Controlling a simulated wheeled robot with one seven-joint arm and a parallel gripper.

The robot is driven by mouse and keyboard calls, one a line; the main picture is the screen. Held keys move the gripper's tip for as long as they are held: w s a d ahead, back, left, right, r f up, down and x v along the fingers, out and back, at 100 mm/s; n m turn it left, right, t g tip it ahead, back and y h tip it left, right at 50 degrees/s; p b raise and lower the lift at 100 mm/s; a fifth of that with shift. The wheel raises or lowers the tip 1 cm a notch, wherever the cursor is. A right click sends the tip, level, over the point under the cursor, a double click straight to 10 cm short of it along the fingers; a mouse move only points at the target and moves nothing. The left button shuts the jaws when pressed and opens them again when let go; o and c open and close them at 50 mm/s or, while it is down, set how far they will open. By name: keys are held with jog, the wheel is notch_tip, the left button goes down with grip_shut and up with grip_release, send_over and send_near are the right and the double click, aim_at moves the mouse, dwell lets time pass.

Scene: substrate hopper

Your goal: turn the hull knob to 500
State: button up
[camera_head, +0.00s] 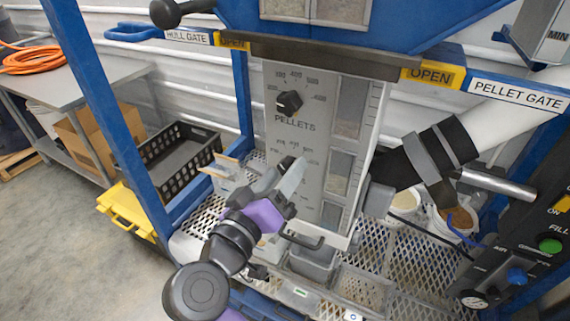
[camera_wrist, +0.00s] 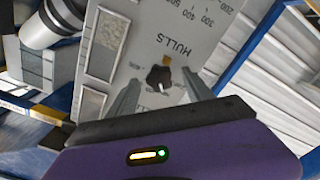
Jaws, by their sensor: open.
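The hull knob (camera_wrist: 157,79) is a small black knob with a white mark on the grey panel below the printed word HULLS in the wrist view. A brown patch shows beside it. My gripper (camera_wrist: 161,80) is open, with one finger on each side of the knob in that view; I cannot tell whether they touch it. In the head view my gripper (camera_head: 291,172) is in front of the grey panel (camera_head: 310,155) and hides the hull knob. Numbers from 200 to 500 show beyond the word HULLS in the wrist view; the knob's setting is unclear.
A black pellets knob (camera_head: 288,101) sits higher on the panel, beside sight windows (camera_head: 349,107). A grey handle (camera_head: 302,240) sticks out below. Blue frame posts (camera_head: 105,100) stand left, and a black control box (camera_head: 530,210) stands right. Bins and mesh lie underneath.

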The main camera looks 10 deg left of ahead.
jog(key=shift+x, duration=0.8)
grip_shut()
